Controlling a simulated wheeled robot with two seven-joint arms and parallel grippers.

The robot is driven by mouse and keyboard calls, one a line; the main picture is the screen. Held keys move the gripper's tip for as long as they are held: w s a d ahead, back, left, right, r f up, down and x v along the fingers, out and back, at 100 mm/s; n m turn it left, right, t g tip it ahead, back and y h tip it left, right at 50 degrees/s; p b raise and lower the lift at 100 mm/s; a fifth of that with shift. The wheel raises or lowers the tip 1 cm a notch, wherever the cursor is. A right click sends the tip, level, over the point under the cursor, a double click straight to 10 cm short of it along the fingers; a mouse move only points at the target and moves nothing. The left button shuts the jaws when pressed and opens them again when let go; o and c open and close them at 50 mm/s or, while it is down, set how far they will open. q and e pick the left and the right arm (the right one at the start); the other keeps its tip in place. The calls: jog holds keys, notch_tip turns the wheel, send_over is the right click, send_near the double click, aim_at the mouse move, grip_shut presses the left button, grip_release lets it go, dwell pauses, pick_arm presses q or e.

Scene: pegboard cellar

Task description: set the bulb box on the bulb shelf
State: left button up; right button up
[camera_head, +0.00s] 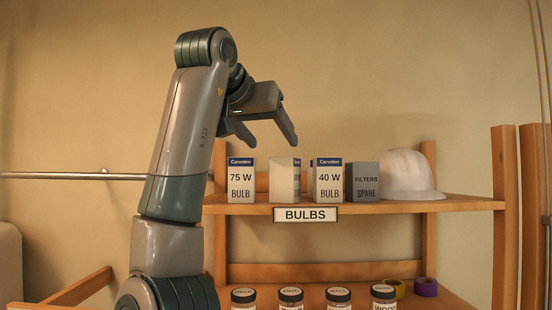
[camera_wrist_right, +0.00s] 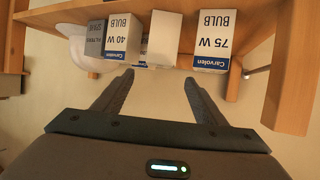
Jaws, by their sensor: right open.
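The bulb shelf (camera_head: 455,204) carries a BULBS label (camera_head: 306,214) on its front edge. A plain pale box (camera_head: 286,180) stands upright on it, turned at an angle, between the 75 W bulb box (camera_head: 241,181) and the 40 W bulb box (camera_head: 328,181). The pale box also shows in the right wrist view (camera_wrist_right: 164,38), its visible faces blank. My right gripper (camera_head: 271,138) is open and empty, above and apart from the boxes. Its fingers also show in the wrist view (camera_wrist_right: 157,95) with nothing between them. My left gripper is not in view.
A grey FILTERS SPARE box (camera_head: 364,183) and a white hard hat (camera_head: 407,176) stand right of the 40 W box. Wooden posts (camera_head: 504,220) frame the rack. Several lidded jars (camera_head: 290,299) and tape rolls (camera_head: 426,287) sit below. The shelf's right end is bare.

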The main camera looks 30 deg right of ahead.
jog(key=shift+s+a+r, duration=0.3)
jog(key=shift+s+a, duration=0.1)
jog(key=shift+a, duration=0.15)
jog(key=shift+f, duration=0.1)
dwell(2.5)
